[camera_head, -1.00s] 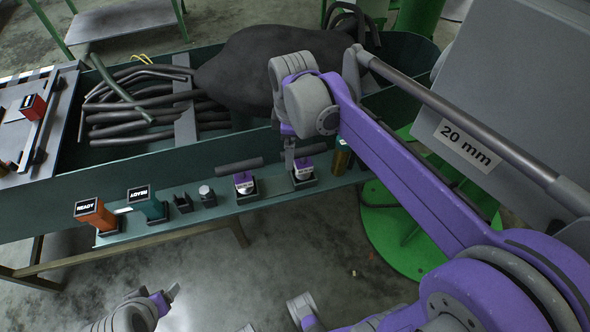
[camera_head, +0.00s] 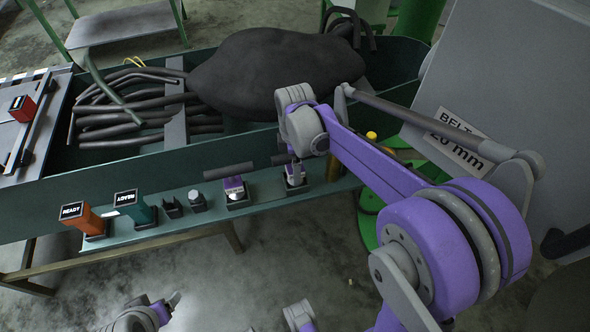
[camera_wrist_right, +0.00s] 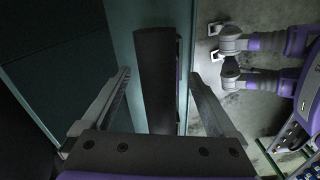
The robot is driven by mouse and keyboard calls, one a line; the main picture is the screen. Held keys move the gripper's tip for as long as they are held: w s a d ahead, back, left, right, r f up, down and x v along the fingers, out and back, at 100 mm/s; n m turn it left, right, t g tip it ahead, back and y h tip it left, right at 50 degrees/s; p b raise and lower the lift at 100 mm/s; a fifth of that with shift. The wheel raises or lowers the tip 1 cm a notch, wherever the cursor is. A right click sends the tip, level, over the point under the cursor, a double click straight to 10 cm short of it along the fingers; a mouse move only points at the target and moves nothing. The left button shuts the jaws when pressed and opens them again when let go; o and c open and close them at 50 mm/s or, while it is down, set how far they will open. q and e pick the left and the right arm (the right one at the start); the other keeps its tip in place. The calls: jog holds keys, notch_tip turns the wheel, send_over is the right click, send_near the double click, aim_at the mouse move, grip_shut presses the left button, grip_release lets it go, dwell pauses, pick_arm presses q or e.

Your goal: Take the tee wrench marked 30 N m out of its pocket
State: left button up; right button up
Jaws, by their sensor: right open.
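Two tee wrenches stand in pockets on the green ledge: the left tee wrench (camera_head: 235,188), with a dark crossbar and purple-and-white label, and the right tee wrench (camera_head: 295,181), partly hidden by my right arm. Their markings are too small to read. My right gripper (camera_head: 297,165) is at the right wrench, open. In the right wrist view a dark crossbar (camera_wrist_right: 155,80) lies between the spread fingers of the right gripper (camera_wrist_right: 160,85), with gaps on both sides. My left gripper (camera_head: 174,299) is low in the head view, away from the ledge; its opening is unclear.
Left along the ledge stand an orange READY tool (camera_head: 84,220), a green READY tool (camera_head: 136,207) and small black holders (camera_head: 173,207). A brass-coloured piece (camera_head: 334,165) stands close right of the right wrench. Behind is a green trough wall (camera_head: 110,165); a grey panel (camera_head: 480,90) is at right.

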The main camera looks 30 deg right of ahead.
jog(key=shift+f, duration=0.4)
jog(key=shift+c, duration=0.2)
grip_shut()
